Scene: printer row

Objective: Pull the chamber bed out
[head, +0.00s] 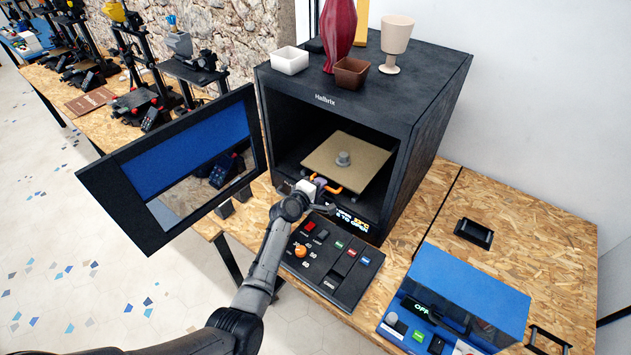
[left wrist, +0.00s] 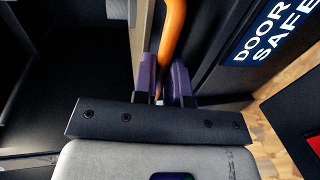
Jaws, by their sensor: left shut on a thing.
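The chamber bed (head: 338,186) is a flat tan plate inside the open black printer chamber, with a small grey round part (head: 343,158) on top. An orange handle (head: 330,187) is at its front edge; it also shows in the left wrist view (left wrist: 172,35). My left gripper (head: 316,184) reaches in at the chamber mouth and is shut on the orange handle. In the left wrist view its purple fingers (left wrist: 164,88) stand on either side of the handle. The chamber door (head: 109,196) is swung wide open to the left. My right gripper is out of view.
A control panel (head: 322,285) with switches and an orange knob lies before the chamber. A blue-topped box (head: 470,290) stands at right. Cups and a red vase (head: 338,35) stand on the printer. Bare wooden table (head: 510,220) shows at right; more printers stand back left.

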